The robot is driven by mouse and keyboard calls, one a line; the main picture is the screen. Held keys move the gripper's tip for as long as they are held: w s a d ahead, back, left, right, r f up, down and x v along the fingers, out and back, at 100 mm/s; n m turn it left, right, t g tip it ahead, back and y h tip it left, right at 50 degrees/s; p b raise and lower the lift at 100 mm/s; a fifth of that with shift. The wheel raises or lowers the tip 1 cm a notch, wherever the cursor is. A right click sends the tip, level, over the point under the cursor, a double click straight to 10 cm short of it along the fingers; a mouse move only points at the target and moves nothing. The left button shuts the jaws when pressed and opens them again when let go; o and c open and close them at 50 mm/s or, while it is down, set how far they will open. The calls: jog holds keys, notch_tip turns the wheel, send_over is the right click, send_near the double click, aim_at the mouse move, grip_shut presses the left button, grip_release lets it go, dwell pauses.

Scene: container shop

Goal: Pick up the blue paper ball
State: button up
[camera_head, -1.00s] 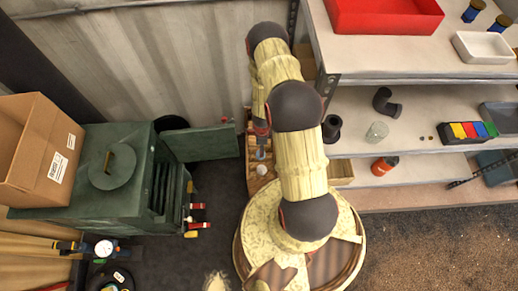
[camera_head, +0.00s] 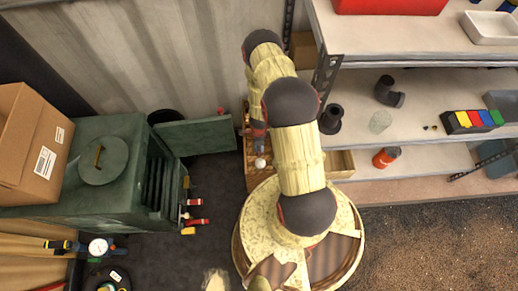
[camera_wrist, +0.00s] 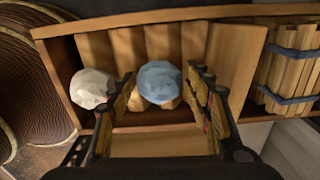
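The blue paper ball (camera_wrist: 159,82) lies in a wooden crate (camera_wrist: 140,20) with wooden pieces in it. In the wrist view my gripper (camera_wrist: 161,88) is open, with one finger on each side of the blue ball. Whether the fingers touch it cannot be told. A white paper ball (camera_wrist: 91,88) lies just left of the left finger, outside the grip. In the head view my gripper (camera_head: 259,145) reaches down at the crate, and the white ball shows in front of it. The blue ball is hidden there.
Bundled wooden sticks (camera_wrist: 290,65) lie right of the balls.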

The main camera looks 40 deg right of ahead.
jog(key=shift+c, duration=1.2)
jog(key=c, duration=0.3)
